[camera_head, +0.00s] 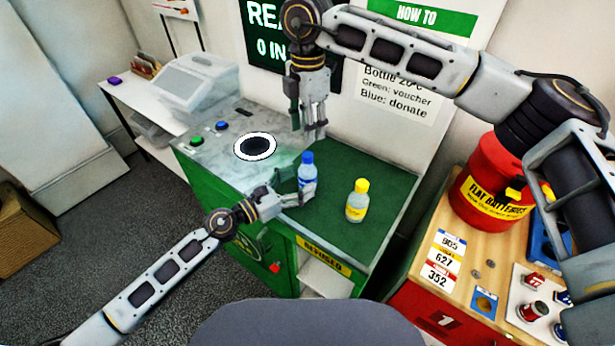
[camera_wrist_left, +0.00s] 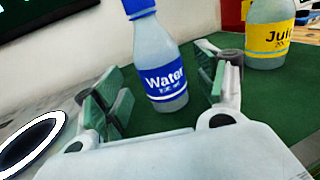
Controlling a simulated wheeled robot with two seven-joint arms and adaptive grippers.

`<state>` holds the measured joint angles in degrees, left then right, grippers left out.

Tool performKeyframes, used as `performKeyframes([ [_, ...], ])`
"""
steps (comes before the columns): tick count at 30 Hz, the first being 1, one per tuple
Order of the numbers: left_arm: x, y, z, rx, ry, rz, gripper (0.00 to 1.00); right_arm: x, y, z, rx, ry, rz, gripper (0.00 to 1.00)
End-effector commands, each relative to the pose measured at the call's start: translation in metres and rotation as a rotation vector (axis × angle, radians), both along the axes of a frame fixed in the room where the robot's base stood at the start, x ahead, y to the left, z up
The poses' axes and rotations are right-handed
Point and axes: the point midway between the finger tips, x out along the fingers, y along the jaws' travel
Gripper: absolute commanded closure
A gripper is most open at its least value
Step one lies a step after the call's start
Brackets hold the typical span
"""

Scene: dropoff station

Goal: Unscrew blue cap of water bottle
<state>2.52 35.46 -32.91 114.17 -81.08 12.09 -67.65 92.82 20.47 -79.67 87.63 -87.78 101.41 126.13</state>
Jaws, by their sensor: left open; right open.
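The water bottle (camera_head: 306,173) stands upright on the green mat, with a blue cap (camera_head: 307,157) on top and a blue label. In the left wrist view the water bottle (camera_wrist_left: 160,70) stands between the fingers, with the lower part of its blue cap (camera_wrist_left: 138,7) at the top edge. My left gripper (camera_head: 300,190) is low at the bottle with its fingers open on either side; the wrist view shows a gap on both sides. My right gripper (camera_head: 314,132) points down above and behind the bottle, near the cap but apart from it, and is open.
A yellow-capped juice bottle (camera_head: 357,201) stands right of the water bottle. A round white-rimmed hole (camera_head: 255,146) and green and blue buttons (camera_head: 222,125) are on the grey counter at left. A red battery bin (camera_head: 492,185) stands on the wooden table at right. The mat's front (camera_head: 335,235) is clear.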

Motion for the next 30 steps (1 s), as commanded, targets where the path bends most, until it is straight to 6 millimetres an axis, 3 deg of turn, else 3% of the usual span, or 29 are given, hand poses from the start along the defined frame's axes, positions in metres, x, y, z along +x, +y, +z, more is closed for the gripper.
performKeyframes([
  [12,0.017,-0.021,0.000,-0.001,-0.001,0.000,0.29,0.000,0.000,0.000,0.000,0.000,0.000,0.57],
  [26,0.019,-0.024,0.000,0.000,0.000,0.000,0.29,0.000,0.000,0.000,0.000,0.000,0.000,0.57],
  [30,0.019,-0.024,0.000,0.000,0.000,0.000,0.45,0.000,0.000,0.000,0.000,0.000,0.000,0.57],
])
